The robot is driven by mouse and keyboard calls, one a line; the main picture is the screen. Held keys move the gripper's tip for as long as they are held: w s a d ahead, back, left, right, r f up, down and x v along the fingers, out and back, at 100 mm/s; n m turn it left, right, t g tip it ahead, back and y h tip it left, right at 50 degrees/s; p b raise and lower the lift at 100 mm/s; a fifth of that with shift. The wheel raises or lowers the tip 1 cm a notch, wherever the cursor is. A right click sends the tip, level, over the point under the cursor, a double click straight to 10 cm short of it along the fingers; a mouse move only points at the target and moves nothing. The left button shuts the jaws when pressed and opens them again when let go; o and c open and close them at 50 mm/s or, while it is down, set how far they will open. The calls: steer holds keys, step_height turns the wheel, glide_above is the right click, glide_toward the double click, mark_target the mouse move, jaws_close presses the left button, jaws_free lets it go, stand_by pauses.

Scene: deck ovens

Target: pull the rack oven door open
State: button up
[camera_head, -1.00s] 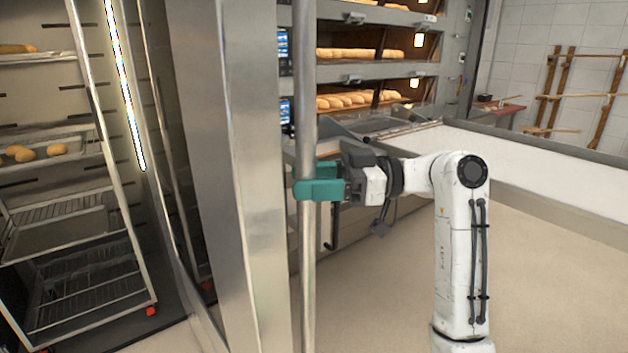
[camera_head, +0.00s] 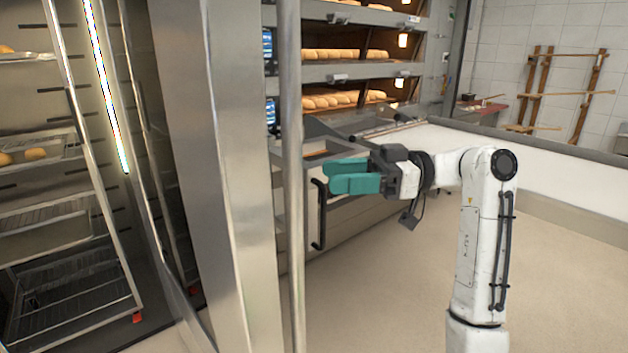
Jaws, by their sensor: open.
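The rack oven door (camera_head: 228,170) stands open at the left of centre, seen nearly edge-on. Its long vertical steel bar handle (camera_head: 291,190) runs from the top of the view to the bottom. My gripper (camera_head: 332,176), with teal fingers, is to the right of the handle and apart from it. Its fingers point left, open and empty. The oven chamber (camera_head: 130,190) shows on the left, with a lit strip beside its opening.
A wire rack (camera_head: 75,285) with trays and a few loaves stands inside the oven. Deck ovens (camera_head: 350,70) with bread are behind the handle. A white counter (camera_head: 520,165) runs behind my arm. The floor (camera_head: 400,290) below my gripper is clear.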

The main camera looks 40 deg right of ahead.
steer(key=v, duration=0.3)
steer(key=shift+s+d, duration=0.15)
steer(key=shift+d, duration=0.15)
stand_by(0.5)
